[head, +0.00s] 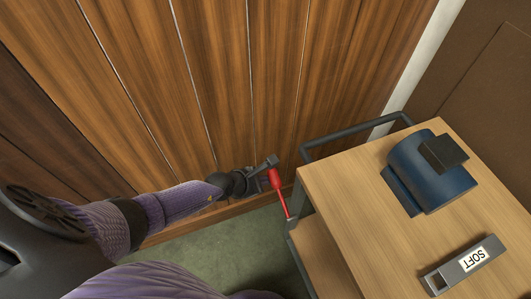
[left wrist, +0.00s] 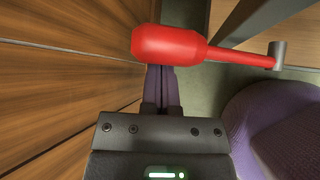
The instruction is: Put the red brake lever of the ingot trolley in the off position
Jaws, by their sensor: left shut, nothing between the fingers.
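The red brake lever (head: 275,182) stands off the near left corner of the ingot trolley (head: 335,215), its thick grip up and its thin rod running down to a grey pivot. In the left wrist view the lever's grip (left wrist: 170,43) lies across the picture, with its rod reaching right to a grey round pivot (left wrist: 277,54). My left gripper (head: 266,178) is at the grip in the head view. In the left wrist view its fingers (left wrist: 161,85) are shut and empty, their tips hidden by the grip. I cannot tell whether they touch it. My right gripper is out of view.
A wood-panelled wall (head: 220,80) rises close behind my left arm. Green floor (head: 215,248) shows between the wall and trolley.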

